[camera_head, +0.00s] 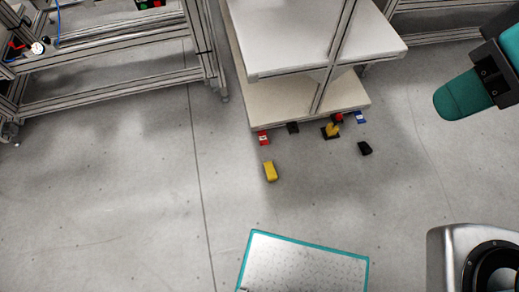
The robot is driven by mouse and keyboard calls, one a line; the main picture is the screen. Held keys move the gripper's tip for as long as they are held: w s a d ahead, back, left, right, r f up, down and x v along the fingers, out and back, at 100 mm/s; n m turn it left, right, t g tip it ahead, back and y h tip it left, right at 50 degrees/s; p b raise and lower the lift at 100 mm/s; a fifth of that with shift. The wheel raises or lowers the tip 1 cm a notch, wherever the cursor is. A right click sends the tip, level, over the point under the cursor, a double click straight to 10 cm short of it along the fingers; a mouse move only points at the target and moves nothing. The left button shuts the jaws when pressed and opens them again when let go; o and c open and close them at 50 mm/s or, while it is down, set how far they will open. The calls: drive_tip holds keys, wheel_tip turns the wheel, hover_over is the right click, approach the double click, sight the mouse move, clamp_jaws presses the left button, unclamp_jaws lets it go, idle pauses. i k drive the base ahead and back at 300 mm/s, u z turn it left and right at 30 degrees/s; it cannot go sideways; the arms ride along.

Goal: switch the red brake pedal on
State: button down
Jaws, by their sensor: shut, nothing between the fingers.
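Two small red things lie by the front edge of a low shelf. One red piece with a pale mark (263,138) is at the shelf's left front corner. Another red piece (338,117) sits behind a yellow and black piece (331,131), partly hidden by it. I cannot tell which one is the brake pedal, nor whether it is on or off. My gripper (448,99) is at the upper right, with teal fingers on a black body. It is shut and empty, well to the right of both red pieces and apart from them.
A yellow block (270,171) and a black piece (365,148) lie on the floor before the shelf (300,112). A blue piece (361,117) and a dark piece (292,127) are at its edge. A metal-framed bench (110,94) stands left. Open floor lies at lower left.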

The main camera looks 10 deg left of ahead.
sight(262, 134)
drive_tip(key=k, duration=0.3)
drive_tip(key=u, duration=0.2)
drive_tip(key=i, duration=1.05)
drive_tip(key=u, duration=0.7)
